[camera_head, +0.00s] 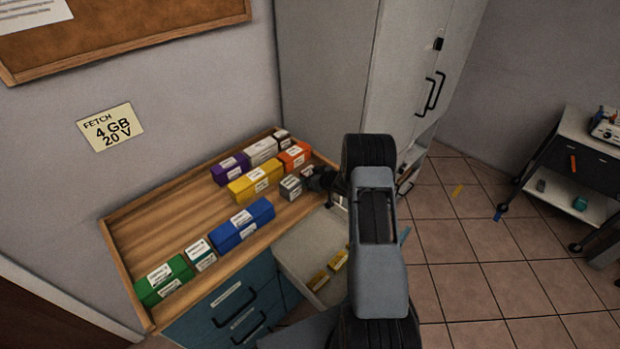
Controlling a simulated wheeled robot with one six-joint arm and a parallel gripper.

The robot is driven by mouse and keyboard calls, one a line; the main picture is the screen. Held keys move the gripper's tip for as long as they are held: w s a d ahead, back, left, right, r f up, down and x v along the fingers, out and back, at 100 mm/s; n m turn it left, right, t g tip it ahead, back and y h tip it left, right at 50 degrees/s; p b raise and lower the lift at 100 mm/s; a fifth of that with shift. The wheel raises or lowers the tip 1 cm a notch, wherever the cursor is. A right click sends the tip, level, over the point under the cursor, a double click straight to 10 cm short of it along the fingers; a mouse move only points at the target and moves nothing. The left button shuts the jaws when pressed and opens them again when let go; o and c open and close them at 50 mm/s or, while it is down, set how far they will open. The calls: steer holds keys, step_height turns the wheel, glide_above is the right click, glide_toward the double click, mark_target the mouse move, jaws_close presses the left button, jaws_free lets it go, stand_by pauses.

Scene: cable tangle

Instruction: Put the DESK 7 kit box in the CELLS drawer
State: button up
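Several labelled boxes stand on a wooden tray-topped cabinet (170,228): a green box (165,281), a blue box (242,224), a yellow box (256,181), a purple box (230,168), an orange box (295,155) and a small grey-green box (290,187). Their labels are too small to read, so I cannot tell which is DESK 7. A drawer (310,240) is pulled open, with two small yellow items (319,281) inside; its label is not readable. My gripper (311,182) is at the cabinet's right end, close beside the grey-green box. Its fingers are dark and unclear.
Closed blue drawers (222,312) are at the cabinet's front left. A tall grey locker (325,70) stands behind. A wall sign (110,128) reads FETCH 4 GB 20 V. Small items lie on the tiled floor (470,260), otherwise clear.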

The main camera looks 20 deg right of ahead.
steer(key=c, duration=0.8)
